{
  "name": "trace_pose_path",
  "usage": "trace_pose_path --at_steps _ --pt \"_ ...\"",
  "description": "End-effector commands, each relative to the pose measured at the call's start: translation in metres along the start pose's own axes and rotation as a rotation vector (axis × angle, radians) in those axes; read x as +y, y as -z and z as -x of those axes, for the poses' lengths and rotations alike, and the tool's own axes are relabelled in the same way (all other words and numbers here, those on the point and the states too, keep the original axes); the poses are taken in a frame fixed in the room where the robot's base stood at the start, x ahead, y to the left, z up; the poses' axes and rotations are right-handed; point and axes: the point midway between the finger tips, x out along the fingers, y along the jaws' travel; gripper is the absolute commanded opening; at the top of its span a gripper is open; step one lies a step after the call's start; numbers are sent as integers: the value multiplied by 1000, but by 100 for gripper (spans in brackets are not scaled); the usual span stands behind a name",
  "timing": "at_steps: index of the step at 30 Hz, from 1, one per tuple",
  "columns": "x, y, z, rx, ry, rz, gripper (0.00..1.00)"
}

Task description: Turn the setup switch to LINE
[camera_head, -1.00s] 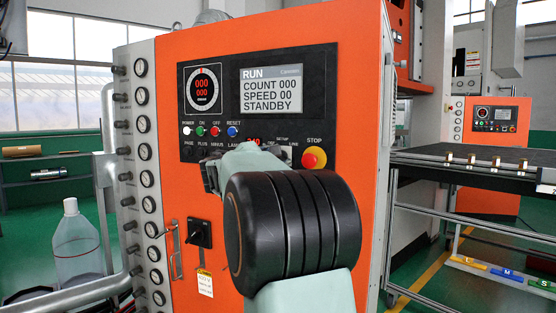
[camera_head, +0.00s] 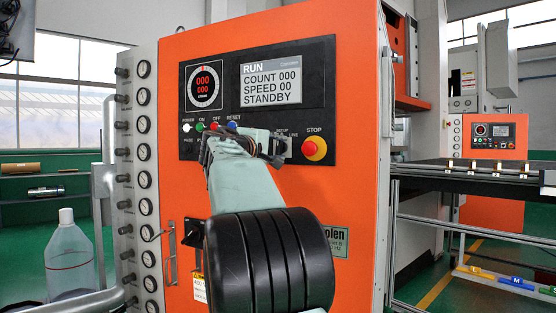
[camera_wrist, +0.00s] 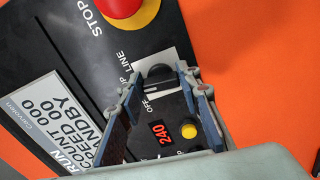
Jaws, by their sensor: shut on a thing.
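The setup switch is a black knob (camera_wrist: 158,72) on a light plate, seen in the wrist view between the LINE and OFF labels. My gripper (camera_wrist: 160,82) is shut on it, with one blue-grey finger on each side. In the head view my gripper (camera_head: 270,150) is at the right part of the control panel (camera_head: 185,90), under the SETUP label, and hides most of the switch. The knob's exact pointing direction is hard to tell.
A red stop button (camera_head: 314,148) on a yellow ring sits close right of the switch. A yellow button (camera_wrist: 189,131) and a red 240 display (camera_wrist: 160,134) lie close by. Coloured buttons (camera_head: 215,126) and a display screen (camera_head: 270,83) are also on the panel.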

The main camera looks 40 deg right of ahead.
Motion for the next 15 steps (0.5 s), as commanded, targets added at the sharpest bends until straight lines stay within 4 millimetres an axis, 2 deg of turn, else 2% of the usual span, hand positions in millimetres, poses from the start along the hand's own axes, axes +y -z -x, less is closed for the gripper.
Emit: trace_pose_path --at_steps 1,15 --pt "-5 0 0 0 -1 -45 7" --pt "-4 0 0 0 -2 -458 7"
